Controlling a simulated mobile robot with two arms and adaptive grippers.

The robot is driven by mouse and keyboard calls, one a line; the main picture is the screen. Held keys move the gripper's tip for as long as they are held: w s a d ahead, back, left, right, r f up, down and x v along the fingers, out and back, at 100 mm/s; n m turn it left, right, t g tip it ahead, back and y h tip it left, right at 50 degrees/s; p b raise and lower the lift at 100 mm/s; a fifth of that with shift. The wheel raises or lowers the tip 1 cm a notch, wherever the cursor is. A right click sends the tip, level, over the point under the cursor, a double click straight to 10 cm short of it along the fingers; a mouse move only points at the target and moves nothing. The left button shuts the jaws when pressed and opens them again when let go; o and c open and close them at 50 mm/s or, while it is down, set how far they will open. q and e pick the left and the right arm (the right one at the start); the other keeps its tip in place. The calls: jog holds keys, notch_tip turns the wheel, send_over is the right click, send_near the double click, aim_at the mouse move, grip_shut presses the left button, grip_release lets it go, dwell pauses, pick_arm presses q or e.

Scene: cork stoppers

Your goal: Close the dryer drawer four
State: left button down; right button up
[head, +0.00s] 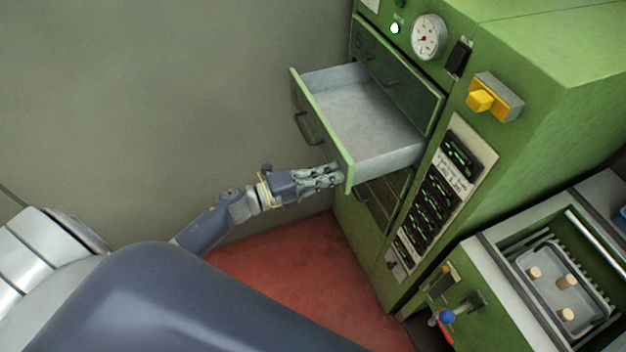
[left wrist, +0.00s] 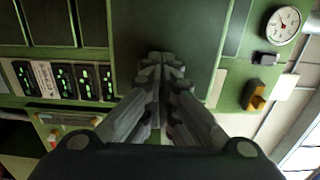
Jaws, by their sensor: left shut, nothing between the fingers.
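An open drawer (head: 366,112) sticks out of the green dryer cabinet (head: 535,85) in the head view. It is pale grey inside and looks empty. Its green front (head: 322,130) carries a dark handle (head: 304,130). My left gripper (head: 338,177) is shut and empty, with its fingertips at the lower right end of the drawer front. Whether they touch it I cannot tell. In the left wrist view the shut fingers (left wrist: 166,62) point at a dark green panel (left wrist: 165,28). My right gripper is not in view.
Other drawers above (head: 395,75) and below (head: 383,200) look shut. A gauge (head: 429,37), a yellow switch (head: 482,101) and a label panel sit on the cabinet. A tray (head: 540,262) with cork stoppers (head: 567,281) stands at lower right. Red floor (head: 290,270) is clear below.

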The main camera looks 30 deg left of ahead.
aim_at(401, 150)
pick_arm(q)
jog(key=b+x, duration=0.4)
jog(key=x, duration=1.5)
jog(key=shift+a+f+b, duration=0.1)
jog(key=shift+b, duration=0.2)
jog(key=shift+w+d, duration=0.2)
jog(key=shift+w, duration=0.1)
jog(key=shift+r, duration=0.3)
